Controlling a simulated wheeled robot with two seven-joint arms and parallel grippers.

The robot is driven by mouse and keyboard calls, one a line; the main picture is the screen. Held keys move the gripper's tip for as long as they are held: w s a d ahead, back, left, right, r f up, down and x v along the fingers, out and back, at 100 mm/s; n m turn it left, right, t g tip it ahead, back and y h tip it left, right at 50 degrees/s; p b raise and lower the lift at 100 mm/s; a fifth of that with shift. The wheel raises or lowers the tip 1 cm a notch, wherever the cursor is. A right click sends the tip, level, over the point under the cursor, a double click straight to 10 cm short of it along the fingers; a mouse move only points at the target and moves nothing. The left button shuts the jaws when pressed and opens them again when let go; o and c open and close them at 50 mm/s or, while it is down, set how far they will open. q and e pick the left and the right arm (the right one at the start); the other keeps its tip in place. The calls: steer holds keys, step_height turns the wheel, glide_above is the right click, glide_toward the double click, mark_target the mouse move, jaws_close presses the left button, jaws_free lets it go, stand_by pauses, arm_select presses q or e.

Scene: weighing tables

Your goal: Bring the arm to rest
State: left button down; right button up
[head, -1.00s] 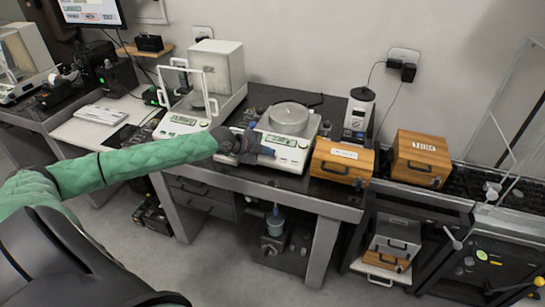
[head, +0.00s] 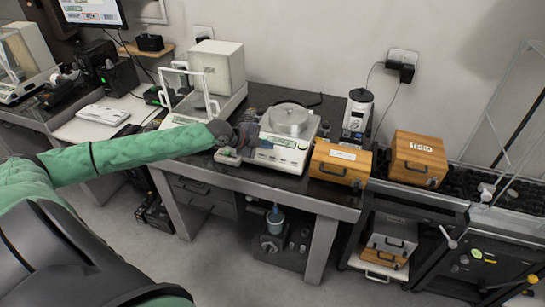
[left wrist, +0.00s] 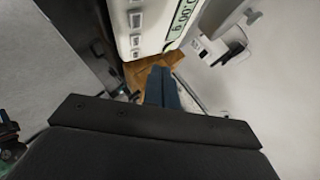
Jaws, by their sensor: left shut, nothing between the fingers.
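My left arm (head: 130,154) in its green sleeve reaches in from the left, over the dark weighing table (head: 300,194). My left gripper (head: 257,133) is at the front left of the white balance with the round pan (head: 282,157). It partly covers the balance's left side. In the left wrist view the blue fingers (left wrist: 163,88) are together and empty. The balance (left wrist: 138,40) is close beyond them, its lit display showing. I cannot tell whether the fingers touch it. My right gripper is not in view.
A glass-sided balance (head: 215,68) stands to the left of my gripper. A wooden box (head: 341,162) and a grey-white device (head: 357,112) stand to the right. Another wooden box (head: 417,158) is farther right. Open floor (head: 120,240) lies in front of the table.

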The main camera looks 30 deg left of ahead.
arm_select(q)
steer(key=shift+f, duration=0.1)
stand_by(0.6)
